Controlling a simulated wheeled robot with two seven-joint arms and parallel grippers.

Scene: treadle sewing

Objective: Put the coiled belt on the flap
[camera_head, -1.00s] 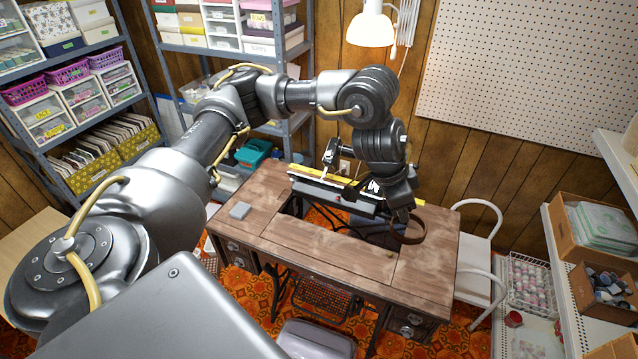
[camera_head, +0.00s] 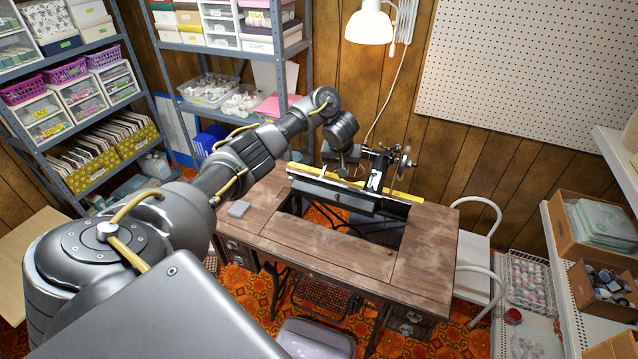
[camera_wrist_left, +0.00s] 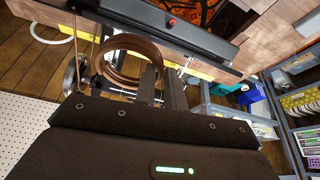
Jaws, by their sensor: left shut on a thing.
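The coiled belt (camera_wrist_left: 112,66), a brown ring of several turns, shows in the wrist view at my left gripper (camera_wrist_left: 160,78), which is shut on it. The belt is held in the air behind the tilted sewing machine. In the head view my left wrist (camera_head: 342,132) is beyond the table's back edge. There the gripper and belt are not clearly visible, behind the wrist and machine. The flap appears to be the worn wooden panel (camera_head: 322,243) in front of the table opening; it lies flat and looks bare. My right gripper is not in view.
The sewing machine (camera_head: 384,172) is tipped back at the table's rear, beside a yellow-edged strip (camera_head: 408,196). A lamp (camera_head: 370,25) hangs above. The table's right end (camera_head: 432,250) is clear.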

